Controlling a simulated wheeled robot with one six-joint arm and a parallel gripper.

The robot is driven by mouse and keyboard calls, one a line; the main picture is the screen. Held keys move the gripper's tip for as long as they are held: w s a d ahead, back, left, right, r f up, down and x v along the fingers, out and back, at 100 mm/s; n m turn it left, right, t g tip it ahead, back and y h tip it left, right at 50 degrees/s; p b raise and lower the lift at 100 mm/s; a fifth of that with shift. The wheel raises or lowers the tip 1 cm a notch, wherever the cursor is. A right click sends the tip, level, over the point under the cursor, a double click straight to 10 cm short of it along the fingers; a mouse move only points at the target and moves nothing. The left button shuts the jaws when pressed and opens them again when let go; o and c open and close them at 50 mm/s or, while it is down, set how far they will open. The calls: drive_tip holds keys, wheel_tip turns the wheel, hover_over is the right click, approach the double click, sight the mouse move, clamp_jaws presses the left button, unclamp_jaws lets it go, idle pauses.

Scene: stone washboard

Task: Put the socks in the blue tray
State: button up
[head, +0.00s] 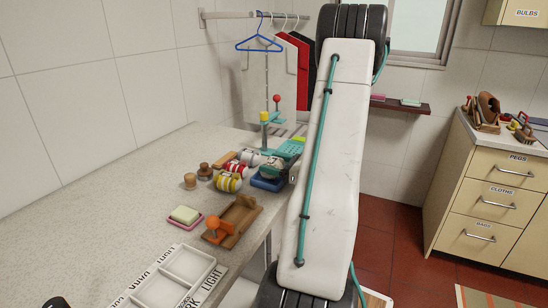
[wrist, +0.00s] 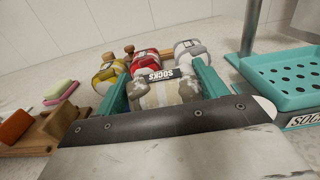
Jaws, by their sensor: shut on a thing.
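My gripper (wrist: 160,88) is shut on a beige-grey sock bundle (wrist: 165,94) with a SOCKS label, between its teal fingers. In the head view the held bundle (head: 274,168) shows at the left edge of my arm. A blue tray-like thing (head: 266,184) sits just below it, partly hidden by my arm; I cannot tell whether they touch. Three other bundles lie to the left: yellow-and-white (head: 228,183), red-and-white (head: 231,167) and white-and-grey (head: 250,157). They also show beyond the gripper in the wrist view.
A teal tray with holes (wrist: 287,76) stands right of the gripper, near a partly cut-off SOCKS label. The counter's left is clear.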

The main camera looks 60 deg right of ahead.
drive_tip(key=shift+f, duration=0.35)
drive_tip(key=o, duration=1.1)
drive_tip(key=shift+s, duration=0.1)
drive_tip(key=s, duration=0.7)
drive_tip(key=shift+s+d, duration=0.3)
drive_tip(key=shift+d, duration=0.05)
drive_tip(key=shift+s, duration=0.1)
